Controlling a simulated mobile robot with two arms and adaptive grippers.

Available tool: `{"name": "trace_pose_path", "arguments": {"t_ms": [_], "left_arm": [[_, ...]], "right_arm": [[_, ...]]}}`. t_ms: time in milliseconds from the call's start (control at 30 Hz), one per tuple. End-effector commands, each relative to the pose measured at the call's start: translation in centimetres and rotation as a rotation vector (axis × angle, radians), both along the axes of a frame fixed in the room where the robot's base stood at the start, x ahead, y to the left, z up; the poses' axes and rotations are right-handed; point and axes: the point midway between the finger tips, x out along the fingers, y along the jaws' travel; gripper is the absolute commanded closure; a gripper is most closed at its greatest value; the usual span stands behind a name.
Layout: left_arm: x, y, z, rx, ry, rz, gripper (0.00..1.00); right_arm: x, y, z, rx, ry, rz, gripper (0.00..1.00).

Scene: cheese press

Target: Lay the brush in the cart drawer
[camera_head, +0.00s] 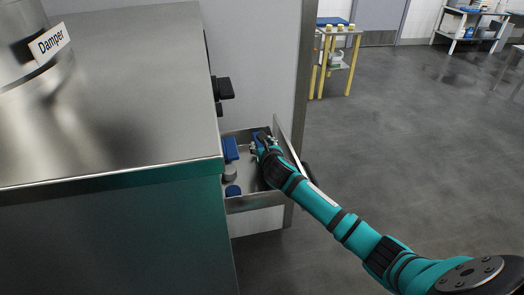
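The drawer (255,201) stands open at the side of the steel cabinet. My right arm comes in from the lower right and reaches over the drawer's front panel. My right gripper (254,147) is inside the drawer, at its far end, partly hidden by its own wrist. A small blue part shows at the fingers; I cannot tell whether it is the brush or whether the fingers are closed on it. A blue block-like item (231,149) lies just left of the gripper. My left gripper is not in view.
A small grey round item (230,173) and a blue round item (232,191) sit in the drawer's near left part. A steel worktop (130,95) with a "Damper" sign (49,41) fills the left. A yellow-legged stand (337,50) is behind.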

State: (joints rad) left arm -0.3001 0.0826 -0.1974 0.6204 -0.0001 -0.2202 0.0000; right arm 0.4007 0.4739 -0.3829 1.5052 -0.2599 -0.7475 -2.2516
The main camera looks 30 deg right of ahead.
Motion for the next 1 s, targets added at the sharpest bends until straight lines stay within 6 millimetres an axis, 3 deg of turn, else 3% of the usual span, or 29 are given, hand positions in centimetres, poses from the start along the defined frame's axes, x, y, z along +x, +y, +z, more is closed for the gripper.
{"name": "trace_pose_path", "arguments": {"t_ms": [100, 833, 867, 933, 1000], "left_arm": [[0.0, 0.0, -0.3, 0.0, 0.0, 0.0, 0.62], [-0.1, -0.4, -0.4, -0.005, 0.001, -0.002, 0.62], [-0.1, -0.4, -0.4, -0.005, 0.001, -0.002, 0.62], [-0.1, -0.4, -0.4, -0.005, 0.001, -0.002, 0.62], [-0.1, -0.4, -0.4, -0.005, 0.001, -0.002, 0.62]], "right_arm": [[0.0, 0.1, -1.6, 0.001, 0.001, 0.001, 0.96], [0.0, 0.0, -2.7, -0.001, -0.001, 0.0, 0.96], [0.0, 0.0, -2.8, -0.001, 0.0, 0.0, 0.61], [0.0, 0.0, -2.8, -0.001, 0.0, 0.0, 0.52], [0.0, 0.0, -2.8, -0.001, 0.0, 0.0, 0.52]]}}
